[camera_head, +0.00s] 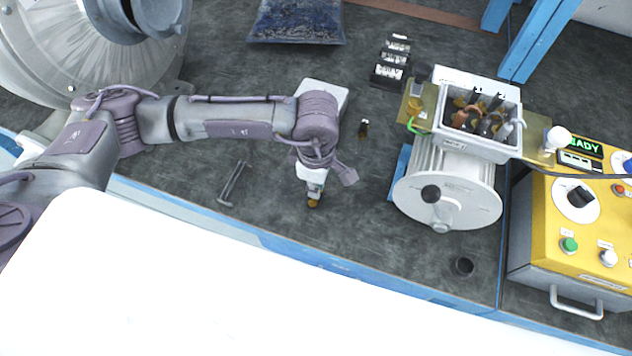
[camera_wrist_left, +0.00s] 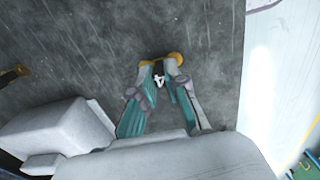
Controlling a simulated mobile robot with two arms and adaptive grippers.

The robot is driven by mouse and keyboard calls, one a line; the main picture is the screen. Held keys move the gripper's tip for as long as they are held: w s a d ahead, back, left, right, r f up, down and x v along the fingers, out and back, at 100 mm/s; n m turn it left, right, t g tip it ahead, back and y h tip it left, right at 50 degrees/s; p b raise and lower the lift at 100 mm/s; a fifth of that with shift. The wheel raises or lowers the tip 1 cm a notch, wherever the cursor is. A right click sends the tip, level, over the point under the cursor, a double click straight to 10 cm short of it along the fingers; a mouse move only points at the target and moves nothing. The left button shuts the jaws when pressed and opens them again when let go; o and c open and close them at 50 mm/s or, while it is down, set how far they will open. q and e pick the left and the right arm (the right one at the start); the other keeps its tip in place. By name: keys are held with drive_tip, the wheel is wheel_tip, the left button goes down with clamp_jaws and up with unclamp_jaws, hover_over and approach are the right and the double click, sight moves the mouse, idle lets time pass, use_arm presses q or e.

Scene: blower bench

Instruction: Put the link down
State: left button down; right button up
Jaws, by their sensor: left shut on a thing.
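My left gripper (camera_head: 314,190) points down over the dark bench top near its front edge and is shut. The link (camera_head: 313,203) is a small brass-coloured piece at its fingertips. I cannot tell whether the link touches the bench. A second small dark and brass piece (camera_head: 363,128) lies on the bench to the right, and its end shows in the left wrist view (camera_wrist_left: 14,74). My right gripper is not in view.
A motor (camera_head: 450,180) with an open terminal box (camera_head: 466,146) stands to the right, beside a yellow control panel (camera_head: 580,235). A metal T-handled tool (camera_head: 233,184) lies left of my gripper. A dark round cup (camera_head: 463,266) is near the front edge. Bench around the fingertips is clear.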

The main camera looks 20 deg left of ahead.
use_arm(q)
drive_tip(key=shift+f, duration=0.3)
drive_tip(key=c, duration=1.2)
unclamp_jaws()
drive_tip(key=shift+r, duration=0.25)
wheel_tip(320, 180, up, 12)
drive_tip(key=shift+r+b, duration=0.15)
drive_tip(key=shift+b, duration=0.2)
